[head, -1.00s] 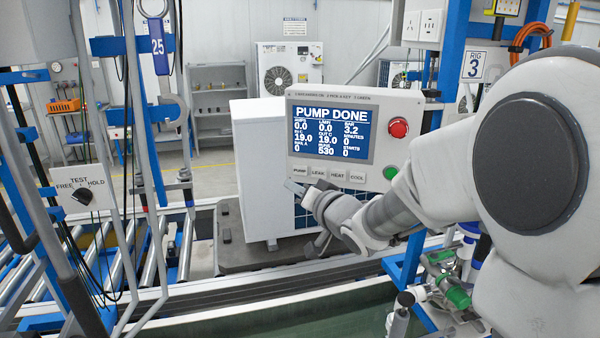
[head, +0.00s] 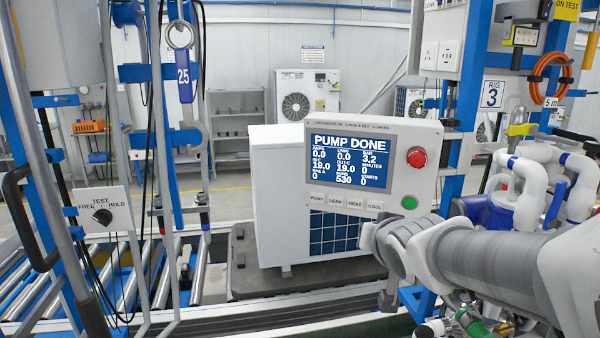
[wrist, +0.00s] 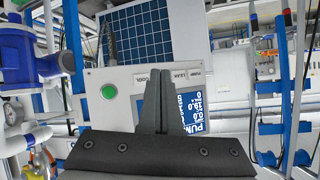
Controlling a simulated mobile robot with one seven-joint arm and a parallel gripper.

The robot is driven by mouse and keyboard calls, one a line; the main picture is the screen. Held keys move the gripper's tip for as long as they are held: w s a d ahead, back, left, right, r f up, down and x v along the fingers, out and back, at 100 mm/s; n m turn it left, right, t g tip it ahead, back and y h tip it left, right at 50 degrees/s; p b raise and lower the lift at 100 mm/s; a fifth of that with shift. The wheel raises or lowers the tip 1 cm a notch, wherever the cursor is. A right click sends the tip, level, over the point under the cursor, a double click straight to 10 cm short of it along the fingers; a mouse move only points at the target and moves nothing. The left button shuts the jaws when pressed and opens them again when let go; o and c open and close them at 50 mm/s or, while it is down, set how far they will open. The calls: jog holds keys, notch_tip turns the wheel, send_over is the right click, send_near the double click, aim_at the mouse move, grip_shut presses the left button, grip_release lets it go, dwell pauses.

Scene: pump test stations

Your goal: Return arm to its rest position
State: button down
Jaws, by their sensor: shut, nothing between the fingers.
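My gripper (wrist: 153,101) is shut and empty in the wrist view, its two dark fingers together in front of the control panel. In the head view my arm reaches in from the right, and its wrist end stands in front of the panel's lower right corner; the fingertips are hard to make out there. The control panel (head: 330,197) reads "PUMP DONE" on its blue screen (head: 349,160). It has a red button (head: 417,157), a green button (head: 409,202) and a row of labelled keys. The panel also shows upside down in the wrist view (wrist: 125,84).
A white unit (head: 270,200) stands on a dark pallet behind the panel. A blue pump with white pipes (head: 525,185) is close to my arm on the right. Blue posts and a TEST FREE/HOLD switch box (head: 104,211) stand at left.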

jog(key=s+f+n+g, duration=0.1)
jog(key=s+f+g, duration=0.1)
jog(key=s, duration=0.9)
jog(key=s+d+f+n+g, duration=0.1)
jog(key=s+g, duration=0.3)
jog(key=s, duration=0.7)
jog(key=shift+s+f+g, duration=0.15)
jog(key=shift+f+g, duration=0.15)
jog(key=shift+f, duration=0.4)
jog(key=shift+d, duration=0.1)
